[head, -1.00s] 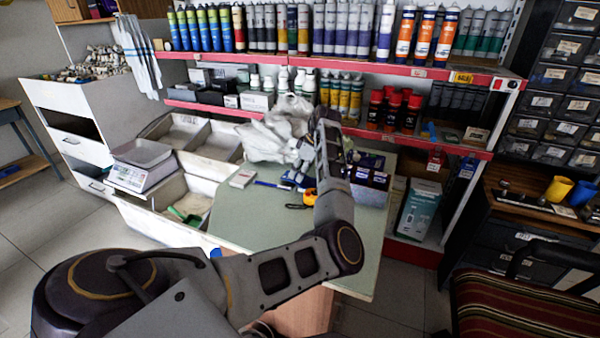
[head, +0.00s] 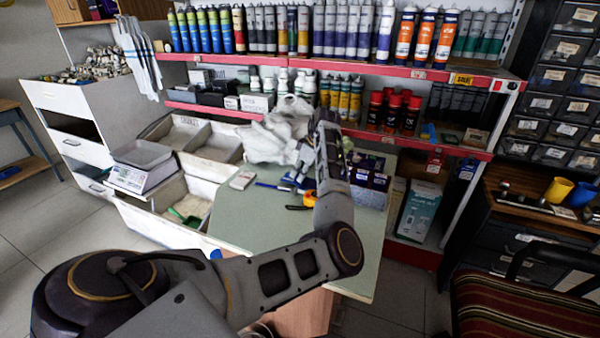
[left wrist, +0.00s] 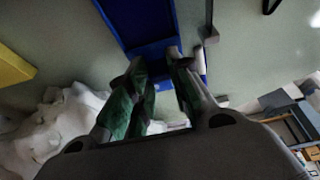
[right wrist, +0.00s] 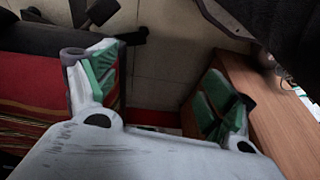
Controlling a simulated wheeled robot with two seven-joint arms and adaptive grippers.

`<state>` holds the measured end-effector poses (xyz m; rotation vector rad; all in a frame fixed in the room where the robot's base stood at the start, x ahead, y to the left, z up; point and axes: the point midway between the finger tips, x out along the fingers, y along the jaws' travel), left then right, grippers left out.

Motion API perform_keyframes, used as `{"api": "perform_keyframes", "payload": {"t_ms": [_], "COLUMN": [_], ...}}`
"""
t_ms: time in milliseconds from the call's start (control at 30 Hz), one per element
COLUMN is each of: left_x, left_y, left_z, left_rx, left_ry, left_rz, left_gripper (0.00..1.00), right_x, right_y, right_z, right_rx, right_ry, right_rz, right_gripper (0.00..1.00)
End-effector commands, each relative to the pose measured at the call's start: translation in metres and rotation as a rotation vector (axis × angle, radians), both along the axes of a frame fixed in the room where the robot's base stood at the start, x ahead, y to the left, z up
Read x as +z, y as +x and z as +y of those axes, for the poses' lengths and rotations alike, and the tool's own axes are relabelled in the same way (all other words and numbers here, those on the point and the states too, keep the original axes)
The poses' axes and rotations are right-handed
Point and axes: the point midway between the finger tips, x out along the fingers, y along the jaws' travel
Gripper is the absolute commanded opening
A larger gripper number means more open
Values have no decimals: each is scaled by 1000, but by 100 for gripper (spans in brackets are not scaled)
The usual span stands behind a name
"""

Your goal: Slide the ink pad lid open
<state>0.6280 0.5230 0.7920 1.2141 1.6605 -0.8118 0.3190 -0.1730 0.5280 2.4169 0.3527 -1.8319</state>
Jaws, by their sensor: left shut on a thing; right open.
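The blue ink pad (left wrist: 150,25) lies at the top middle of the left wrist view. A crosswise edge shows between its darker far part and its near part. My left gripper (left wrist: 162,68) is shut on the near end of the ink pad, and its green-padded fingers hide part of that end. In the head view a little of the blue ink pad (head: 297,180) shows on the green table, beside my left arm. That arm hides most of the gripper there. My right gripper (right wrist: 160,95) is open and empty, above the floor between a striped chair and a wooden panel.
On the table (head: 255,225) are an orange tape measure (head: 300,207), a blue pen (head: 272,186), a small white box (head: 242,180) and a crumpled white bag (head: 265,142). Dark blue boxes (head: 370,180) stand right of my left arm. The table's front left is clear.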

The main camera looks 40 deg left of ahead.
Motion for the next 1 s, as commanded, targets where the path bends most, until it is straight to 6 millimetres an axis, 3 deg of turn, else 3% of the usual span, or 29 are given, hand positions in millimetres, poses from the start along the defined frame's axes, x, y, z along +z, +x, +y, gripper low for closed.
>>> {"api": "perform_keyframes", "payload": {"t_ms": [167,267,600,1000], "left_x": [2,2,2,1], "left_y": [-1,-1,-3,-3], "left_z": [2,4,9,9], "left_rx": [0,0,1,1], "left_ry": [1,1,2,1], "left_rz": [1,1,0,-1], "left_gripper": [0,0,0,0], "right_x": [-3,-20,-40,-44], "right_y": [-3,-8,-11,-11], "right_z": [-1,-4,-8,-9], "right_rx": [0,-2,-6,-7], "right_ry": [-7,-17,-35,-37], "right_rz": [16,44,80,85], "right_gripper": [84,84,84,84]}}
